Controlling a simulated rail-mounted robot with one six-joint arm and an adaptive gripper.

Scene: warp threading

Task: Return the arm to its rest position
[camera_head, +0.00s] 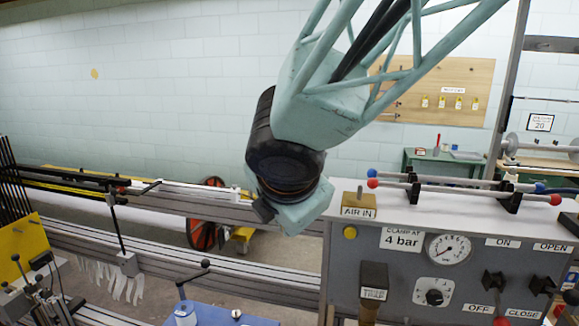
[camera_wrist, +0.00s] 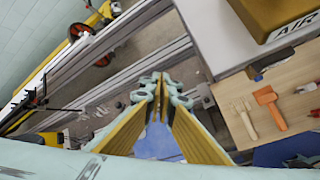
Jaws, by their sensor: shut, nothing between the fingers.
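My gripper (camera_wrist: 161,80) shows in the wrist view, its two yellow-sided fingers running up to tips that meet with nothing between them. It hangs above the grey rails and the floor, apart from anything there. In the head view my teal arm comes down from the upper right. Its dark wrist joint and teal end are in mid-air, left of the grey control panel (camera_head: 405,268) and above the rails (camera_head: 250,211). The fingertips cannot be made out in that view.
The AIR IN block (camera_head: 358,211) and red- and blue-ended rods (camera_head: 470,191) sit on the panel's top, close right of my wrist. The wrist view shows a wooden board (camera_wrist: 236,122) with an orange tool (camera_wrist: 268,105). Open air lies left of my wrist.

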